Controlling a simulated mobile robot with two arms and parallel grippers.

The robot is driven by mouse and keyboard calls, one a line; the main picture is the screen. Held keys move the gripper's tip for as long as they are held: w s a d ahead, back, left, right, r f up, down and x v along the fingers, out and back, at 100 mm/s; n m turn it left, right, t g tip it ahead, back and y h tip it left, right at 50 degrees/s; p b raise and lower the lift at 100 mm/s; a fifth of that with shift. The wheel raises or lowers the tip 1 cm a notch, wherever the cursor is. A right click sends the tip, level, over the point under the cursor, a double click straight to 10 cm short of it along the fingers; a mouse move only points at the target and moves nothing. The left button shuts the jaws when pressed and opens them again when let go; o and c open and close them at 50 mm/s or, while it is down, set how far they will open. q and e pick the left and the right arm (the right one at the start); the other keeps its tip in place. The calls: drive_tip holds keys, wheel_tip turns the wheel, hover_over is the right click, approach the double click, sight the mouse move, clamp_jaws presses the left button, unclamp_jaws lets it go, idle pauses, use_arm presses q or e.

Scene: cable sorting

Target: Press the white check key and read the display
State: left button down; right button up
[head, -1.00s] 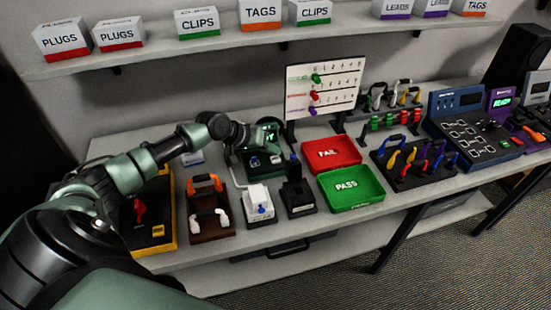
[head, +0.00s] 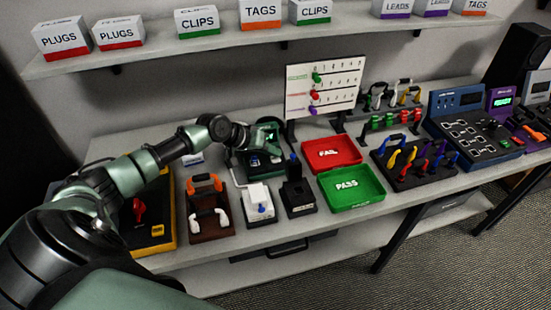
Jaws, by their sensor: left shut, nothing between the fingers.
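A dark tester (head: 262,168) with a green-edged upright display (head: 268,137) stands at the back of the bench, left of the middle. The display has small lit green marks, too small to read. Small keys sit on its lower face; a pale one (head: 275,159) shows at the right, but I cannot be sure it is the white check key. My left gripper (head: 246,148) is at the tester, in front of its left part, shut and empty. Its fingertips are hard to make out, and I cannot tell if they touch a key. My right gripper is not in view.
In front of the tester stand a white fixture (head: 260,207), a black fixture (head: 299,203) and a brown rack (head: 212,229) with orange and white cables. A red FAIL tray (head: 333,165) and green PASS tray (head: 350,205) lie to the right. A shelf with labelled boxes runs above.

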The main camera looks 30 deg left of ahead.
sight(273, 159)
use_arm(q)
drive_tip(key=shift+f, duration=0.45)
idle(0.6)
drive_tip(key=shift+r, duration=0.1)
drive_tip(key=shift+r+p, duration=0.6)
drive_tip(key=shift+r, duration=0.15)
wheel_tip(273, 159, up, 5)
drive_tip(key=p, duration=0.4)
drive_tip(key=shift+p, duration=0.35)
drive_tip(key=shift+f, duration=0.1)
idle(0.6)
